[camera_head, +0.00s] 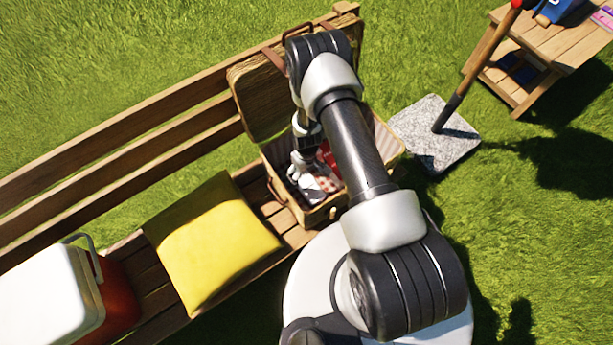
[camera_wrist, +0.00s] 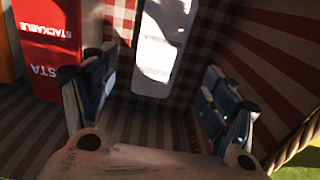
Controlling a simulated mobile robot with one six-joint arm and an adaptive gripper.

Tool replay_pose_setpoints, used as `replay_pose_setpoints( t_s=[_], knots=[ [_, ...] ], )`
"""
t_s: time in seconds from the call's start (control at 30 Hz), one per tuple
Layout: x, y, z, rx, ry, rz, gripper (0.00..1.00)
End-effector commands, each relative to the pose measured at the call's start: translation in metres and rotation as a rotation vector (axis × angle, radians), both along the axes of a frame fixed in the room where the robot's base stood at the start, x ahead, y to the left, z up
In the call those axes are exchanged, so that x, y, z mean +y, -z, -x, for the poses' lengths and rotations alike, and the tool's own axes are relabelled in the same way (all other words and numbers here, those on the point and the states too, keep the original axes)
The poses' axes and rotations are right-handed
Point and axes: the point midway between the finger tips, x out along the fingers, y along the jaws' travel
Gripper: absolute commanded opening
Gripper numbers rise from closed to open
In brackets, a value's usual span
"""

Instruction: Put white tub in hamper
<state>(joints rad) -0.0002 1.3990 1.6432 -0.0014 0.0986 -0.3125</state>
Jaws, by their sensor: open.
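The open wicker hamper (camera_head: 287,198) stands on the bench, its lid raised at the back. My gripper (camera_wrist: 158,90) is inside the hamper, with its two fingers spread apart. A white, smooth, rounded object, apparently the white tub (camera_wrist: 160,62), lies on the checked lining beyond the fingertips in the wrist view. It appears to lie in the hamper, and no finger visibly closes on it. Its far end is cut off by the frame. In the head view my arm hides much of the hamper's inside, and I cannot clearly separate the tub from my gripper there.
A red pasta box (camera_wrist: 50,45) stands left of the fingers inside the hamper. A yellow cushion (camera_head: 212,243) lies on the bench beside the hamper, with a white-lidded cooler (camera_head: 45,300) further left. A pole on a stone base (camera_head: 432,140) stands to the right.

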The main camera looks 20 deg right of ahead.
Motion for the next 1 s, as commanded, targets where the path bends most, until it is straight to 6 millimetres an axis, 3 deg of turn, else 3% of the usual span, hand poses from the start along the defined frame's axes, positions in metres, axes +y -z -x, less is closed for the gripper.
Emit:
replay_pose_setpoints(
  t_s=[0.1,0.27,0.87,1.0],
  knots=[
    [0.000,-0.024,-0.001,-0.001,0.000,0.000,0.78],
    [0.000,-0.038,0.000,0.000,0.000,0.000,0.78],
    [0.000,-0.040,0.000,0.001,0.000,0.000,0.78],
    [0.000,-0.049,0.000,0.001,0.000,0.000,0.78]
  ],
)
